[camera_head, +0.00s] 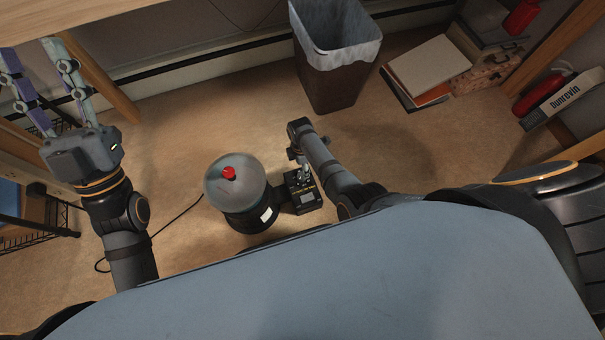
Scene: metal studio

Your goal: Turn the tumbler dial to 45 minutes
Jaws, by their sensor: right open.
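The tumbler stands on the carpet in the middle of the head view, with a round clear-grey drum (250,180) topped by a red knob (229,173) and a black base. Its black control box (304,200) sticks out on the right side. The dial is too small and covered to read its setting. My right gripper (304,178) is small in view, right over the control box and pointing down at it; its jaws are open. Whether it touches the dial I cannot tell. My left gripper (38,62) is raised at the far left, its fingers wide apart and empty.
A black cable (180,215) runs left from the tumbler over the carpet. A lined waste bin (335,75) stands behind. Papers (428,70), a patterned case (490,70) and a red extinguisher (540,95) lie at the right. A wire rack (40,240) stands at the left.

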